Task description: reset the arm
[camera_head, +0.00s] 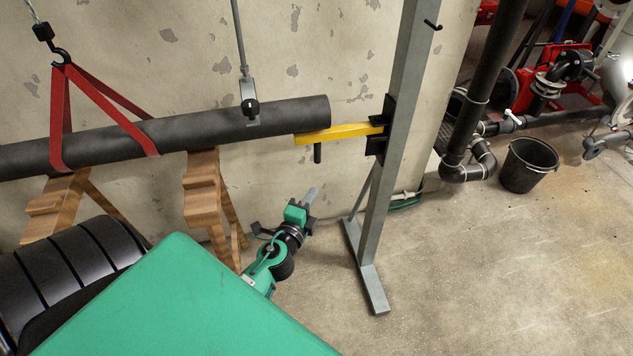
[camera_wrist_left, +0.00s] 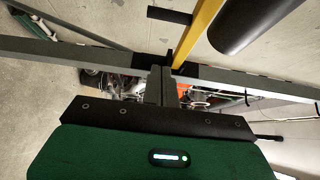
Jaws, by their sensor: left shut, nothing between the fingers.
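My left gripper (camera_head: 309,196) is below the right end of the big dark pipe (camera_head: 245,124), near the grey post. Its fingers are together and hold nothing. In the left wrist view the shut fingers (camera_wrist_left: 162,85) point toward the grey post and the yellow bar. My right gripper is in neither view.
The pipe hangs in red straps (camera_head: 105,110) over wooden trestles (camera_head: 203,195). A yellow bar (camera_head: 345,132) juts from the grey post (camera_head: 388,170) under the pipe's end. A black bucket (camera_head: 528,165) stands at the right near red pumps. The floor at the lower right is clear.

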